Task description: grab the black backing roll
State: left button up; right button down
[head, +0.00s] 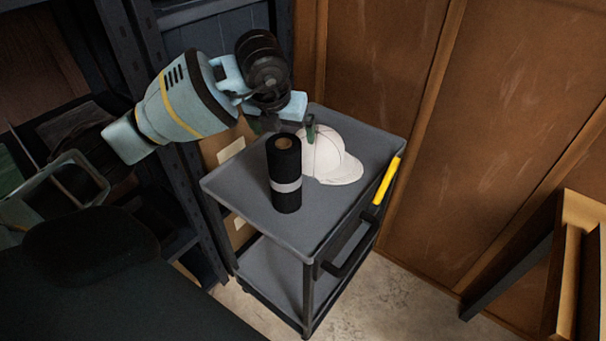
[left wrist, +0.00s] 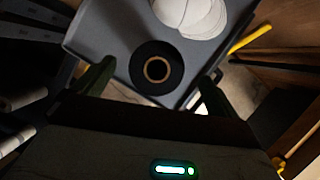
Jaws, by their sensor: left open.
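The black backing roll (head: 285,170) stands upright on the top shelf of a grey cart, with a pale band around its middle and a tan core at its top. In the left wrist view the roll (left wrist: 157,68) shows end-on, just beyond and between the fingers. My left gripper (head: 285,125) is open and empty, above and close to the roll's top. Its two fingers also show in the left wrist view (left wrist: 153,88). I cannot tell the exact gap between fingers and roll. My right gripper is not in view.
A white cap (head: 330,155) sits on the cart (head: 240,192) right beside the roll. A yellow-handled tool (head: 386,181) lies at the cart's right edge. Dark shelving (head: 205,215) stands left, brown wall panels (head: 375,60) behind. The shelf's front part is clear.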

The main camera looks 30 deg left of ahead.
aim_at(284, 143)
pick_arm(q)
jog(key=shift+w, duration=0.1)
jog(key=shift+a, duration=0.1)
jog(key=shift+s+f, duration=0.25)
jog(key=shift+s, duration=0.05)
jog(key=shift+x, duration=1.05)
jog(key=shift+f, duration=0.35)
jog(key=x, duration=0.4)
jog(key=shift+s+f, duration=0.15)
jog(key=shift+f, duration=0.1)
jog(key=c, duration=1.7)
